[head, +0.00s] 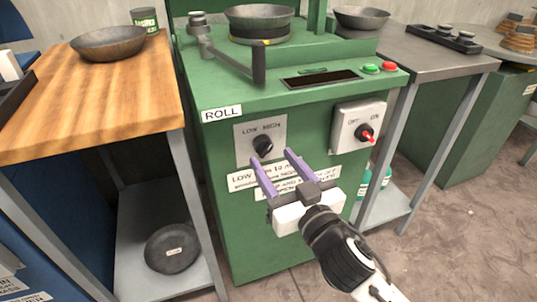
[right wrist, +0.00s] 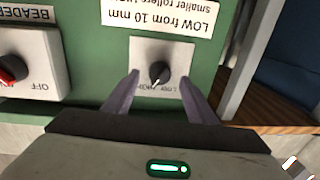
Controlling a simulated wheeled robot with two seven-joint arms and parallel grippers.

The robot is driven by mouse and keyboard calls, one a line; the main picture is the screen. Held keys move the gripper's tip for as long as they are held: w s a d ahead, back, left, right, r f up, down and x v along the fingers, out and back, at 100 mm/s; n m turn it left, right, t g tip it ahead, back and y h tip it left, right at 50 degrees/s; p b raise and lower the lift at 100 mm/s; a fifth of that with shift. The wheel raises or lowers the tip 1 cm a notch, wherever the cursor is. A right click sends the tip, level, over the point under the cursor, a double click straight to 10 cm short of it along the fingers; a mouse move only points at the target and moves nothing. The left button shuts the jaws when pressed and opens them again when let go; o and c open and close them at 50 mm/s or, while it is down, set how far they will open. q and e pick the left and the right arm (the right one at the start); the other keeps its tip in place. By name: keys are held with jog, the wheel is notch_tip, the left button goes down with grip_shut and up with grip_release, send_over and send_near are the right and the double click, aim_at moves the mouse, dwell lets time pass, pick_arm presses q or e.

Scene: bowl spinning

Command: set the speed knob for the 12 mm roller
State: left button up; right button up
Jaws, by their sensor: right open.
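The speed knob (head: 262,146) is black, on a grey plate (head: 243,130) marked LOW and HIGH on the front of the green machine. In the right wrist view the knob (right wrist: 159,71) appears upside down, and its white pointer seems to lean to the HIGH side. A white label (right wrist: 165,15) reads "LOW from 10 mm" and "smaller rollers", then is cut off. My right gripper (head: 270,157) is open, its two purple fingers pointing at the knob, one either side in the right wrist view (right wrist: 159,76). Contact cannot be told. My left gripper is out of view.
A switch box (head: 345,120) with a red-tipped OFF/ON switch is right of the knob. Green and red buttons (head: 389,66) and a crank arm (head: 225,55) are on top. A wooden bench (head: 130,95) stands left and a metal table (head: 440,66) right.

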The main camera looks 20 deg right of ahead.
aim_at(264, 147)
jog(key=shift+w+a, duration=0.2)
jog(key=shift+w, duration=1.65)
jog(key=shift+c, duration=0.4)
